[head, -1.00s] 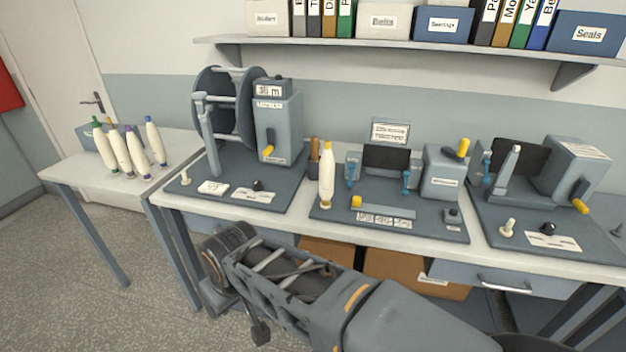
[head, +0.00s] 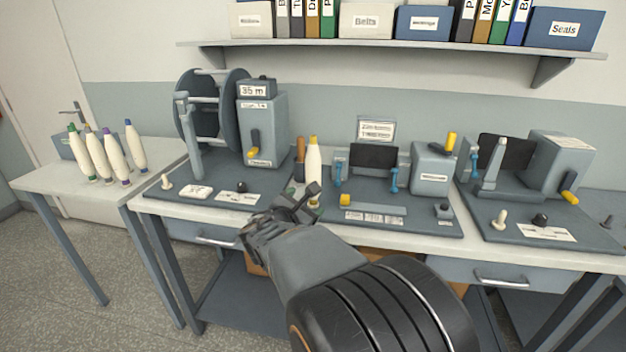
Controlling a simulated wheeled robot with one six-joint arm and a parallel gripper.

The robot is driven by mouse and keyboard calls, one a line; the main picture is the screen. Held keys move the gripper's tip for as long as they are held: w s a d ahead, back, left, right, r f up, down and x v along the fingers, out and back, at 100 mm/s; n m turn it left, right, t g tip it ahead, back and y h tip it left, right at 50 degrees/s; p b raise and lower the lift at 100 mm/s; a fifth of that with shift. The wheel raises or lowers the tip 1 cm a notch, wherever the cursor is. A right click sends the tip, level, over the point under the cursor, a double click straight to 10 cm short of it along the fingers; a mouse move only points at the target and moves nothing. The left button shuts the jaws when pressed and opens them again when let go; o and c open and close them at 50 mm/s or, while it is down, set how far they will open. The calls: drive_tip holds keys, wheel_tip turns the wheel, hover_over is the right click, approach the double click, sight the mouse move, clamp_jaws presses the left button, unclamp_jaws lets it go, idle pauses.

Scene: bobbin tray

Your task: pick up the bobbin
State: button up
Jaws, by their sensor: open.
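A cream bobbin with a yellow top (head: 314,158) stands upright on the left part of the middle machine's dark base (head: 395,220). My gripper (head: 300,197) is open and reaches up from the front edge of the bench. In the picture its fingers overlap the lower part of this bobbin and hide some of it. I cannot tell whether they touch it or are only in front of it. Several more cream bobbins (head: 116,155), with green, yellow, purple and blue tips, stand upright on the side table (head: 45,183) at the left.
A large reel machine (head: 262,125) stands left of the yellow-topped bobbin, with an orange-brown post (head: 300,158) close by. A grey box (head: 432,178) stands to the right, and another machine (head: 555,165) farther right. A shelf (head: 400,46) with boxes and binders hangs above.

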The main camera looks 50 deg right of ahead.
sight(311, 173)
drive_tip(key=w+d+n+t, duration=0.1)
drive_tip(key=w+d+n, duration=0.1)
drive_tip(key=d, duration=0.1)
drive_tip(key=w+d+n+t, duration=0.1)
drive_tip(key=w+d+n, duration=0.1)
drive_tip(key=w+d, duration=0.1)
drive_tip(key=w+d+n+t+h, duration=0.1)
drive_tip(key=w+d+n, duration=0.1)
drive_tip(key=d, duration=0.2)
drive_tip(key=shift+w+r, duration=0.25)
drive_tip(key=shift+r, duration=0.05)
drive_tip(key=shift+x, duration=2.4)
drive_tip(key=shift+w, duration=0.1)
drive_tip(key=shift+a, duration=0.1)
drive_tip(key=c, duration=1.1)
